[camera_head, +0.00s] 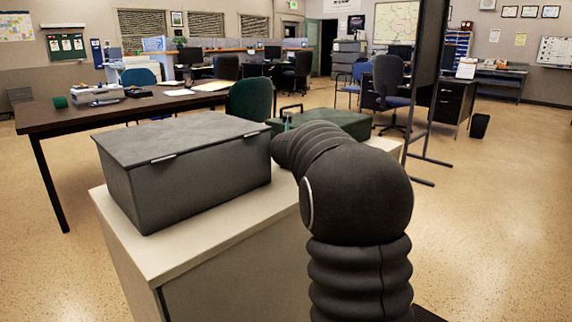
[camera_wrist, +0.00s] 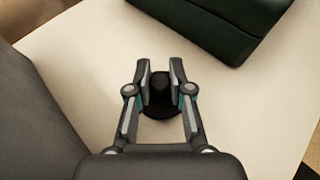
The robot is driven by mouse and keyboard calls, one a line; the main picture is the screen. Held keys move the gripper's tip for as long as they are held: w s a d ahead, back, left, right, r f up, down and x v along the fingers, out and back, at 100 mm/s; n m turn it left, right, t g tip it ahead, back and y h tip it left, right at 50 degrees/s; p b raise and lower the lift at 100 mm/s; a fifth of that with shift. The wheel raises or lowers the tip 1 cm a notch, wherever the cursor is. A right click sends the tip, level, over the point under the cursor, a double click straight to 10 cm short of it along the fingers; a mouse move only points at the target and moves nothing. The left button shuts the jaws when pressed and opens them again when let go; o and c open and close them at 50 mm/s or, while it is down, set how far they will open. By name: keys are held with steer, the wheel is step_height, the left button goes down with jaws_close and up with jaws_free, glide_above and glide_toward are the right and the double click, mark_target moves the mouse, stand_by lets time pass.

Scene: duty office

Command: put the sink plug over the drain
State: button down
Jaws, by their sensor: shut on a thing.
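The sink plug (camera_wrist: 156,108) is a small black round disc with a raised dark knob, seen in the wrist view over the pale cabinet top. My gripper (camera_wrist: 162,72) has its two fingers on either side of the knob and is shut on it. I cannot tell whether the disc touches the surface. In the head view my arm hides the plug and most of the gripper. No sink or drain can be made out in either view.
A grey lidded box (camera_head: 190,170) stands left on the pale cabinet top (camera_head: 180,248); its side also shows in the wrist view (camera_wrist: 35,125). A dark green case (camera_head: 345,122) lies beyond my arm, also in the wrist view (camera_wrist: 215,22). A long brown table (camera_head: 150,105) stands behind.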

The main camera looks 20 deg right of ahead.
steer(key=shift+f, duration=0.7)
steer(key=shift+f+b, duration=0.15)
steer(key=shift+b, duration=0.25)
steer(key=c, duration=1.3)
jaws_free()
steer(key=shift+s+r, duration=0.1)
steer(key=shift+r, duration=0.15)
steer(key=p+v, duration=0.1)
steer(key=v, duration=0.9)
steer(key=shift+s+a, duration=0.2)
steer(key=shift+s+a+r+p, duration=0.2)
steer(key=shift+s+a+p, duration=0.1)
steer(key=shift+s, duration=0.3)
